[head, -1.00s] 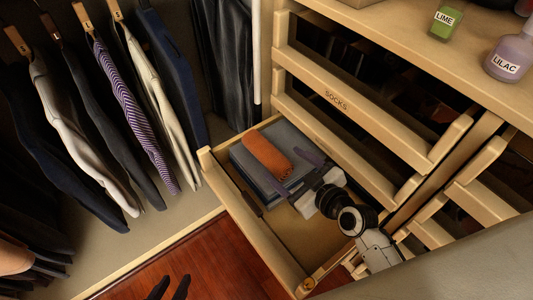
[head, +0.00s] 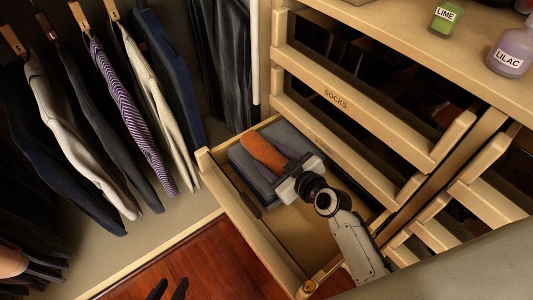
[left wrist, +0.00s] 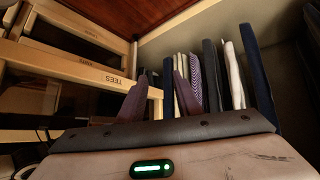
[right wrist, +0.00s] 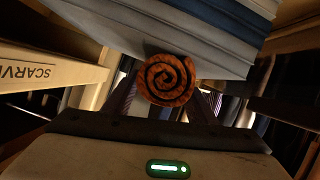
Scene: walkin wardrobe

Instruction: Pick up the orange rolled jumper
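The orange rolled jumper (head: 262,150) lies on a stack of folded blue-grey clothes (head: 247,173) in the open drawer. My right gripper (head: 278,163) is at the near right end of the roll. In the right wrist view the jumper's spiral end (right wrist: 167,80) faces the camera, between the two spread fingers; I see no clear grip on it. My left gripper (head: 173,284) is open and empty, low in the head view above the wooden floor. Its spread fingers also show in the left wrist view (left wrist: 168,85).
The open drawer (head: 250,232) has walls around the clothes and a bare front right part. The SOCKS drawer (head: 337,100) is above it. Hanging clothes (head: 120,120) fill the left. Bottles LIME (head: 446,18) and LILAC (head: 510,52) stand on the top.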

